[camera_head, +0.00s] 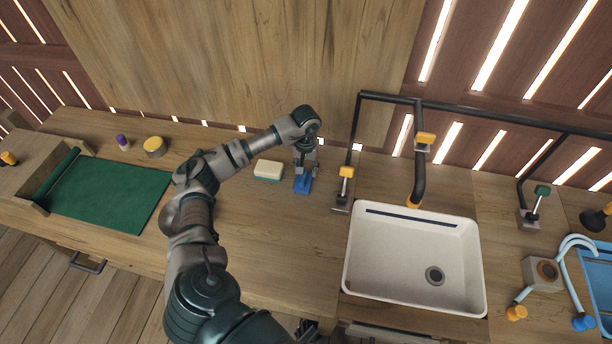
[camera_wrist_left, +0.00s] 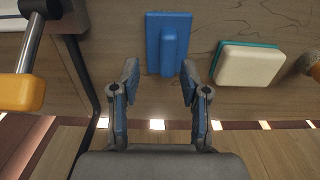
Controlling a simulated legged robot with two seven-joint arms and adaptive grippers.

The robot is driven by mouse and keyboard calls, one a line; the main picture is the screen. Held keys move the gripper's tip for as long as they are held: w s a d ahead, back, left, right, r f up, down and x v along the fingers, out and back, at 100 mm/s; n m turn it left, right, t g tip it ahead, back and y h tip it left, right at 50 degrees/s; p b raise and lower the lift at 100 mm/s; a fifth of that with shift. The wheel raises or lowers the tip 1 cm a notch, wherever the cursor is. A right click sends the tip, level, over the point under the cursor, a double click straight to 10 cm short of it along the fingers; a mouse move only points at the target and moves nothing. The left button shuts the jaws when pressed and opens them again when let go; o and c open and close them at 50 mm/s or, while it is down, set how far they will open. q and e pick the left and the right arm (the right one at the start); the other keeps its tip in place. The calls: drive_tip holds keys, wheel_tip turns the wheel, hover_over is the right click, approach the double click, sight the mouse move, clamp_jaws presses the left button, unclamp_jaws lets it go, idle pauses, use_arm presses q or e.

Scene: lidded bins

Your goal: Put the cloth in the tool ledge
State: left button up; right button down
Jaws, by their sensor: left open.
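A blue flat piece with a raised ridge (camera_head: 302,185) lies on the wooden counter; it looks like the cloth, though I cannot be sure. It also shows in the left wrist view (camera_wrist_left: 168,40). My left gripper (camera_head: 306,164) is above it, pointing down. In the left wrist view the open fingers (camera_wrist_left: 160,78) are on either side of the ridge's near end, with nothing clearly held. No part is plain to me as the tool ledge; a wooden-edged area with a green sheet (camera_head: 108,194) is at the left. My right gripper is not clearly visible.
A cream and teal sponge (camera_head: 268,170) lies close left of the blue piece. A tap lever with a yellow knob (camera_head: 346,172) stands close right, before the white sink (camera_head: 412,295) and black faucet (camera_head: 420,165). A yellow tin (camera_head: 154,147) and purple-capped bottle (camera_head: 122,142) stand further left.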

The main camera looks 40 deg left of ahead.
sight(306, 176)
use_arm(q)
wheel_tip(306, 176, up, 7)
drive_tip(key=shift+r, duration=0.15)
use_arm(e)
drive_tip(key=shift+f, duration=0.35)
drive_tip(key=shift+a, duration=0.1)
